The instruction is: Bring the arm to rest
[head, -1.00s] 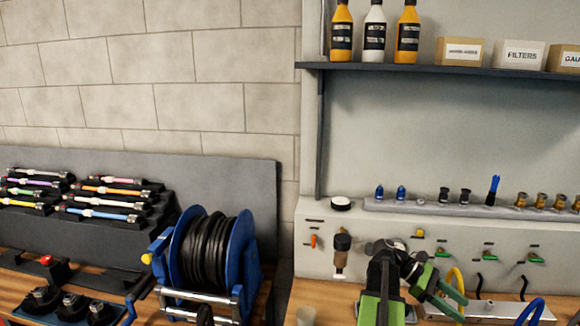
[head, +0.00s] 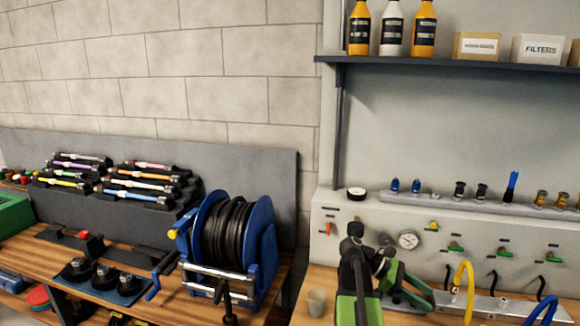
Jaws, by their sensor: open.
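My arm, green and black, rises from the bottom edge right of centre in the head view and bends over at a dark joint. My gripper (head: 408,290) hangs at its right end with green fingers, low over the right workbench. The gripper is open and I see nothing between its fingers. Its tips are close in the picture to a yellow hose loop (head: 463,290), but I cannot tell whether they touch.
A blue hose reel (head: 262,250) stands left of my arm on the wooden bench. A small cup (head: 316,301) is just beside the arm. A gauge (head: 408,239) and green-handled valves (head: 456,247) line the panel behind. A shelf (head: 450,65) with bottles runs above.

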